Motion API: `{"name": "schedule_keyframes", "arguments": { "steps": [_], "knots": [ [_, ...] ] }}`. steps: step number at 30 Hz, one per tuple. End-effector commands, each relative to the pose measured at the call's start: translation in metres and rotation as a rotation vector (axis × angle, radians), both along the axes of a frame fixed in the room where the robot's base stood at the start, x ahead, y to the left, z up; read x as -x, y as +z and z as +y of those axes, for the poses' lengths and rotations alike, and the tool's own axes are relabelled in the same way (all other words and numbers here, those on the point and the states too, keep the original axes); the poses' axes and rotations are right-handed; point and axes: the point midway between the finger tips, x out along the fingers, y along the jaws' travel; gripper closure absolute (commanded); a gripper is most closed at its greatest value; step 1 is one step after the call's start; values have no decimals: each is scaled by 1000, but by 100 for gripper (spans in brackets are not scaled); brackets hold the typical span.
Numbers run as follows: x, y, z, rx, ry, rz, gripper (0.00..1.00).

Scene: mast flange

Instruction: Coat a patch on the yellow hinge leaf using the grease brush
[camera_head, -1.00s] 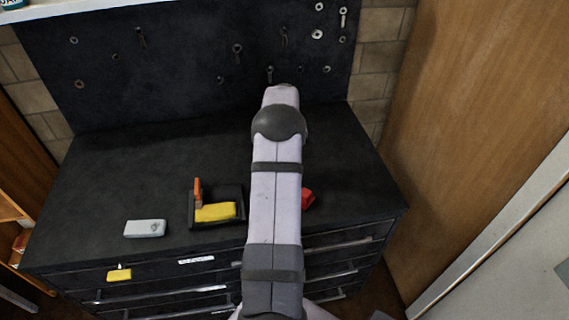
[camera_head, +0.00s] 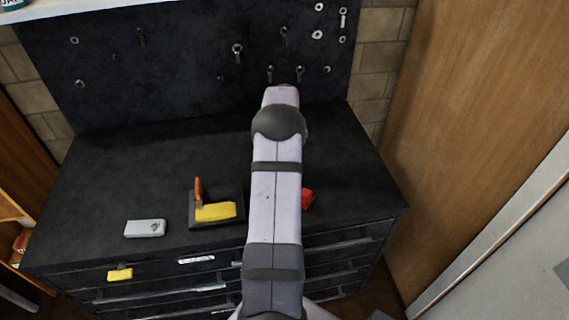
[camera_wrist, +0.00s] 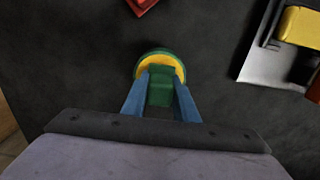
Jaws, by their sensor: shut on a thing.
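In the wrist view the blue fingers of my gripper (camera_wrist: 160,92) are shut on a green piece (camera_wrist: 161,84), which I take to be the grease brush. A round yellow part with a green rim (camera_wrist: 158,54) shows at its far end; I cannot tell whether it belongs to the brush or lies beneath it. A yellow slab (camera_head: 215,212), likely the hinge leaf, lies in a dark tray-like holder (camera_head: 240,221) beside an upright orange piece (camera_head: 198,190). A yellow piece also shows in the wrist view (camera_wrist: 302,25), apart from my gripper. My arm hides the gripper in the head view.
A red object (camera_head: 308,199) lies right of my arm; red also shows in the wrist view (camera_wrist: 142,4). A light grey box (camera_head: 145,228) stands at the front left. A small yellow piece (camera_head: 120,274) is at the drawer fronts. The dark cabinet top (camera_head: 130,170) is clear behind.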

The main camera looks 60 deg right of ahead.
Motion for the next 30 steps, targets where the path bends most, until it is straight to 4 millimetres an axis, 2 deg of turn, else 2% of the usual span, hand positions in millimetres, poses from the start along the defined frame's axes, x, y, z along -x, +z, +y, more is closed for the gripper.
{"name": "schedule_keyframes", "arguments": {
  "steps": [8, 30],
  "knots": [
    [1, 4, 1, -4, 0, 3, 92],
    [0, 58, 0, -1, 0, 1, 92]
  ]
}}
